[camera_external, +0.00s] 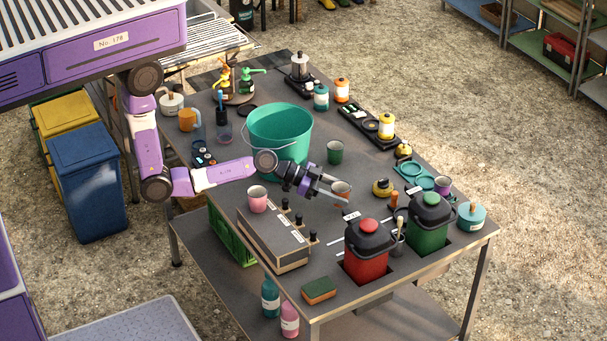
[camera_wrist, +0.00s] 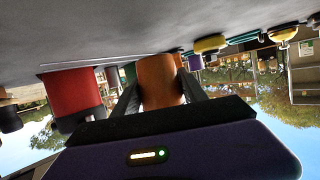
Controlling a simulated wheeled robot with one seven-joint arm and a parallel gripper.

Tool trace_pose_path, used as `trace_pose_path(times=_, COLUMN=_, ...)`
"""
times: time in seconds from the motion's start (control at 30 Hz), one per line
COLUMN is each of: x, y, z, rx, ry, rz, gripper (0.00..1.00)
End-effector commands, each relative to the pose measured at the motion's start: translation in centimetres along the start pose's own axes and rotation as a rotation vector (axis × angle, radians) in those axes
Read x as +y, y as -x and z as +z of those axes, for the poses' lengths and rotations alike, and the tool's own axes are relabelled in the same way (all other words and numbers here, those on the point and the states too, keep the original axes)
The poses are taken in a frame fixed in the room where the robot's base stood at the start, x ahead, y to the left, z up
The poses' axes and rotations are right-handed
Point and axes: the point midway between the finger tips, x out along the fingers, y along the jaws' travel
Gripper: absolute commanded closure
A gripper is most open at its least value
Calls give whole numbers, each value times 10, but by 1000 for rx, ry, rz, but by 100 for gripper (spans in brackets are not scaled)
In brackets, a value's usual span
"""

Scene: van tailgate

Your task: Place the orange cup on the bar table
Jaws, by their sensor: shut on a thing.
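The orange cup (camera_external: 341,188) is between the fingers of my gripper (camera_external: 334,190), over the right-hand middle of the dark bar table (camera_external: 365,163). The wrist view is upside down; there the orange cup (camera_wrist: 160,80) fills the gap between my two fingers (camera_wrist: 158,95), with a finger against each side. My gripper is shut on the cup and reaches in from the left, nearly level. The cup looks upright and close to the tabletop; whether its base touches cannot be told.
A dark green cup (camera_external: 335,152) stands behind the orange cup, and a yellow-topped item (camera_external: 382,187) to its right. Red (camera_external: 367,255) and green (camera_external: 429,225) canisters stand in front.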

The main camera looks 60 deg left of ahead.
Motion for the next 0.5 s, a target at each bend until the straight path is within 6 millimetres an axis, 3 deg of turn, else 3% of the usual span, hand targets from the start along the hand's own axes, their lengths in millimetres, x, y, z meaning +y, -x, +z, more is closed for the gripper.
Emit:
trace_pose_path(times=0.2, x=0, y=-9, z=25, rx=0, ry=2, rz=0, gripper=91)
trace_pose_path(times=0.5, x=0, y=-10, z=27, rx=1, ry=1, rz=0, gripper=91)
